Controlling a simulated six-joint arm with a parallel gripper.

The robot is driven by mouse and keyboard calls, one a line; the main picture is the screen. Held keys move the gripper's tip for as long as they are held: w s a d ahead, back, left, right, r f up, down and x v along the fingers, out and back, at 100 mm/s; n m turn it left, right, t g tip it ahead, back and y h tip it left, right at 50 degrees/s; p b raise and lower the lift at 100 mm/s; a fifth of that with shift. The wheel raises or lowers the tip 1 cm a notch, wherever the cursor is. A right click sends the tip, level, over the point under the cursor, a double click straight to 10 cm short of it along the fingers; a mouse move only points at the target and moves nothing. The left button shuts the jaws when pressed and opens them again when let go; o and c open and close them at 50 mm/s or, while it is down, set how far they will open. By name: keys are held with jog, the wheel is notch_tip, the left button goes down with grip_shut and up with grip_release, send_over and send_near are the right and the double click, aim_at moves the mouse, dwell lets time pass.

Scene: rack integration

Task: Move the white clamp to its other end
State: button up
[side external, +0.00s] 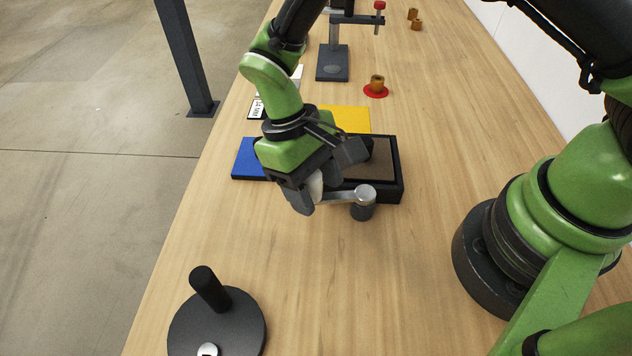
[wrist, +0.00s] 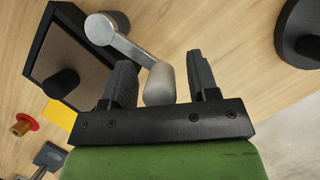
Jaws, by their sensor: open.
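The white clamp is a lever with a pale rounded grip (wrist: 160,85), a flat silver arm and a round metal pivot (wrist: 101,28). In the side external view, its pivot (side external: 364,196) stands on a dark post at the near edge of the black fixture, and its arm points left toward my gripper. My gripper (side external: 322,182) is open, low over the table. In the wrist view, the pale grip lies between the two fingers of my gripper (wrist: 160,65), close to the left finger; contact cannot be told. In the side view the fingers hide most of the grip.
The black fixture (side external: 397,190) has a brown inside and a black knob. Blue (side external: 246,160) and yellow (side external: 345,118) plates lie beside it. A black disc with a post (side external: 240,325) stands front left. A brass part (side external: 377,82) sits on a red disc. The front table is mostly clear.

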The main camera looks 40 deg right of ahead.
jog(key=shift+f, duration=0.1)
grip_shut()
jog(key=shift+s, duration=0.1)
jog(key=s+n, duration=0.1)
jog(key=n+h, duration=0.1)
jog(key=n, duration=0.1)
jog(key=shift+s+a, duration=0.4)
jog(key=s+n, duration=0.1)
jog(key=n, duration=0.1)
jog(key=s+n+t+h, duration=0.1)
jog(key=s+n, duration=0.1)
jog(key=shift+a+n+t+h, duration=0.1)
jog(key=shift+n+t+h, duration=0.2)
jog(key=shift+n, duration=0.1)
jog(key=s+n, duration=0.1)
jog(key=n, duration=0.1)
jog(key=s+d+n+t, duration=0.1)
jog(key=n, duration=0.1)
jog(key=shift+s+n+h, duration=0.3)
jog(key=shift+h, duration=0.1)
jog(key=shift+s+d+n+t, duration=0.4)
jog(key=shift+s+n+t, duration=0.05)
jog(key=shift+n, duration=0.45)
jog(key=shift+s+d+n+t, duration=0.35)
jog(key=shift+s+n+t, duration=0.1)
jog(key=shift+n, duration=0.45)
